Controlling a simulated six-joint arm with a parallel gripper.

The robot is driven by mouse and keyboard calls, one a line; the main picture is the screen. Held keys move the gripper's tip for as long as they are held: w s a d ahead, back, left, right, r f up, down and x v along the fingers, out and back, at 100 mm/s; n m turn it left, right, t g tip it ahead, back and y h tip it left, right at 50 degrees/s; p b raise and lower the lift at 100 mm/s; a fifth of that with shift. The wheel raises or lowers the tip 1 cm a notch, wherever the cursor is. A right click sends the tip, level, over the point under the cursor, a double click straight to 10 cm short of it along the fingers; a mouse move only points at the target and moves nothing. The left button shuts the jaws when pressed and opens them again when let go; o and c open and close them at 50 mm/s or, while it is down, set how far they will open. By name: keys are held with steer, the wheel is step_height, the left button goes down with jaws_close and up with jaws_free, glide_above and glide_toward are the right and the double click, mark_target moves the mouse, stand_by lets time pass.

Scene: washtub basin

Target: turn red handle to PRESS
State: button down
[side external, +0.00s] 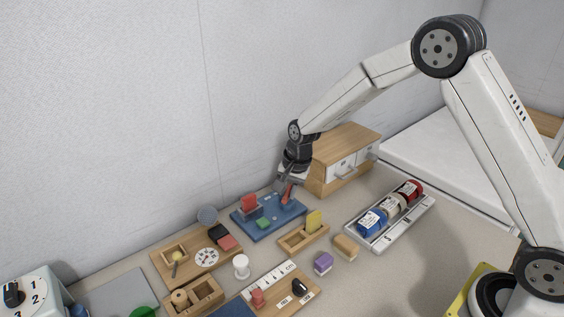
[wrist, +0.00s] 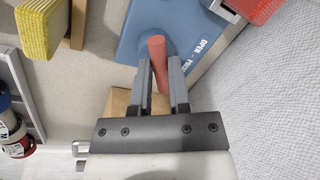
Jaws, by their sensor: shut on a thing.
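The red handle (wrist: 157,52) sits on a blue base board (wrist: 136,34), with the printed words OPEN and PRESS beside it in the wrist view. My gripper (wrist: 160,66) is shut on the red handle, with one grey finger on each side of it. In the side external view the handle (side external: 287,192) shows at the right end of the blue board (side external: 262,232), just under my gripper (side external: 288,183). The handle leans a little. The label is partly hidden, so I cannot tell exactly which word the handle points to.
A red block (side external: 249,203) and a green block (side external: 263,223) are on the same board. A wooden drawer box (side external: 340,150) stands close behind my gripper. A tray of rolls (side external: 390,222) lies to the right.

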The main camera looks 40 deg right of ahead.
steer(key=m, duration=0.3)
steer(key=m+h, duration=0.1)
steer(key=m, duration=0.2)
steer(key=shift+w+a+m, duration=0.15)
steer(key=shift+w+m, duration=0.05)
steer(key=shift+m, duration=0.2)
stand_by(0.4)
steer(key=c, duration=0.6)
jaws_free()
steer(key=shift+s+r, duration=0.25)
steer(key=shift+r, duration=1.05)
steer(key=shift+s+r, duration=0.3)
steer(key=shift+r, duration=0.95)
steer(key=shift+s+r, duration=0.25)
steer(key=shift+r, duration=1.05)
steer(key=shift+s, duration=0.1)
steer(key=s+d+n, duration=0.1)
steer(key=s+n, duration=0.5)
steer(key=s, duration=0.1)
steer(key=s+d+f+n, duration=0.1)
steer(key=s+n, duration=0.5)
steer(key=s, duration=0.1)
steer(key=s+d+f+n, duration=0.1)
steer(key=s+n, duration=0.5)
steer(key=s, duration=0.1)
steer(key=shift+s+d+f+t, duration=0.15)
steer(key=shift+d+f+t, duration=0.1)
steer(key=shift+t, duration=0.15)
